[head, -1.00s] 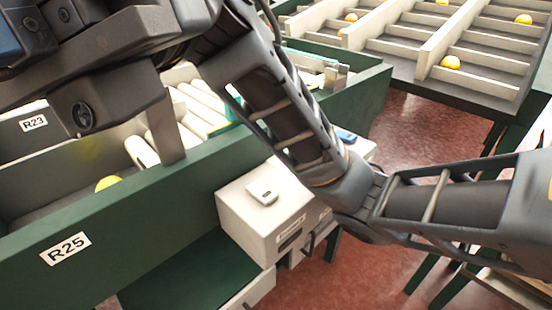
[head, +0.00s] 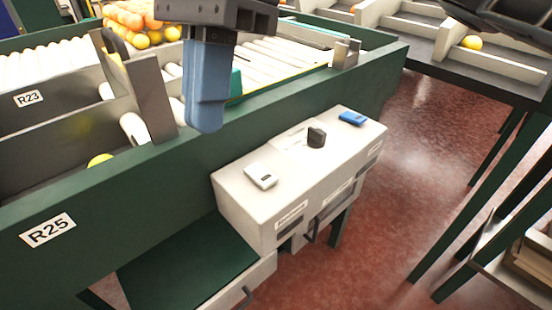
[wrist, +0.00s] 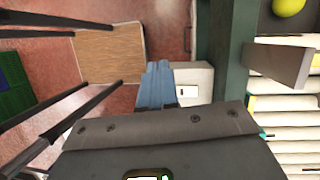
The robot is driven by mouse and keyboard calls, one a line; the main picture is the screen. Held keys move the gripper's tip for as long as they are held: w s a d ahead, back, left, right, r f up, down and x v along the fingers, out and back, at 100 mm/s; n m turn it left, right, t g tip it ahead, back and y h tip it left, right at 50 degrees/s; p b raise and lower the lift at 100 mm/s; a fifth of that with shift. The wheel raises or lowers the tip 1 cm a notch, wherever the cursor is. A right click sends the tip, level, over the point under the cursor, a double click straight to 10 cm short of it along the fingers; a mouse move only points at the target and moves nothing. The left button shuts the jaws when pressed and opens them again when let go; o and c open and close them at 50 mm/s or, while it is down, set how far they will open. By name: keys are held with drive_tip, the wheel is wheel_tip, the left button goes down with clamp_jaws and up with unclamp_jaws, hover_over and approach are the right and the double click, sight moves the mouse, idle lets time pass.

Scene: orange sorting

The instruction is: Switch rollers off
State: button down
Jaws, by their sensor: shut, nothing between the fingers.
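A light grey control box (head: 290,190) is fixed to the side of the green roller frame in the head view. On its top are a white device with a dark window (head: 261,176), a black knob (head: 316,137) and a blue item (head: 352,118). My gripper (head: 204,118) has blue fingers, shut and empty, pointing down above the frame's edge, up and left of the box in the picture. In the wrist view my gripper's blue fingers (wrist: 157,80) overlap part of the box (wrist: 197,78); the knob is not visible there.
White rollers (head: 275,60) lie behind the green frame wall (head: 170,190), with oranges (head: 140,25) at the back left. A grey post (head: 152,95) stands beside my gripper. A sorting table (head: 460,75) is at upper right. Red floor right of the box is open.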

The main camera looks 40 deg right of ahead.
sight(267, 179)
drive_tip(key=w+d+m+t+h, duration=0.1)
drive_tip(key=w+d+h, duration=0.1)
drive_tip(key=d, duration=0.6)
drive_tip(key=shift+d+h, duration=0.2)
drive_tip(key=shift+h, duration=0.6)
drive_tip(key=shift+f, duration=0.15)
wheel_tip(267, 179, down, 14)
drive_tip(key=shift+r+p, duration=0.1)
drive_tip(key=shift+p, duration=0.95)
